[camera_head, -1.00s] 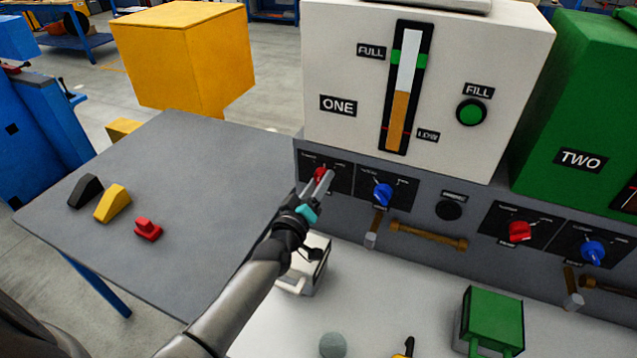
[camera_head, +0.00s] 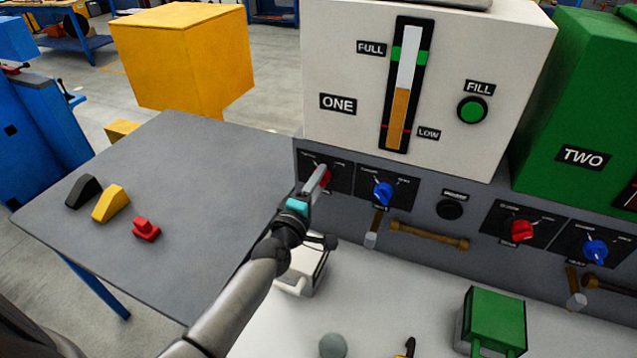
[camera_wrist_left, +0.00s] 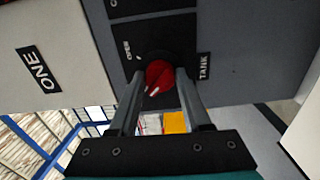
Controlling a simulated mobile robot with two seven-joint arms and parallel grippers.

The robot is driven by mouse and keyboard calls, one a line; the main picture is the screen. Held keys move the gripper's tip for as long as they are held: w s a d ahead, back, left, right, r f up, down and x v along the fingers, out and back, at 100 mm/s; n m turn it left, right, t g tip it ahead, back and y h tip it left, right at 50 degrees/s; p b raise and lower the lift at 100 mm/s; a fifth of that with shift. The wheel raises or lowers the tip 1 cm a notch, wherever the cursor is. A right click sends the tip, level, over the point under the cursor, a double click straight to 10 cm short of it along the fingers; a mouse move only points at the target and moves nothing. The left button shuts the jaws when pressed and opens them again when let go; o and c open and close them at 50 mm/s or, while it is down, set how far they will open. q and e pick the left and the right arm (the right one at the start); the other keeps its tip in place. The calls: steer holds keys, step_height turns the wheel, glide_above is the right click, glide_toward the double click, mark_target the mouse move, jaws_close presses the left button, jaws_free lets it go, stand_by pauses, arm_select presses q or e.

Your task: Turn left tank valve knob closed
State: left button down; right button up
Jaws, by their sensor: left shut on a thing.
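The red tank valve knob (camera_head: 325,178) is on the dark panel at the left end of the console, under the white tank marked ONE (camera_head: 337,103). In the left wrist view the red knob (camera_wrist_left: 160,75) sits between the two fingers, with a white mark on its face and a TANK label beside it. My left gripper (camera_head: 318,180) is shut on this knob and partly hides it in the head view. My right gripper is not in view.
A blue knob (camera_head: 383,193) is just right of the red one. A white box-shaped object (camera_head: 303,268) stands under my left wrist. A grey side table (camera_head: 200,200) holds black, yellow and red pieces. A green box (camera_head: 492,320) is front right.

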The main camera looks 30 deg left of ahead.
arm_select(q)
steer(key=shift+n, duration=0.3)
stand_by(0.4)
steer(key=shift+c, duration=1.8)
jaws_free()
steer(key=s, duration=1.5)
steer(key=shift+s+d, duration=0.15)
steer(key=shift+d, duration=0.3)
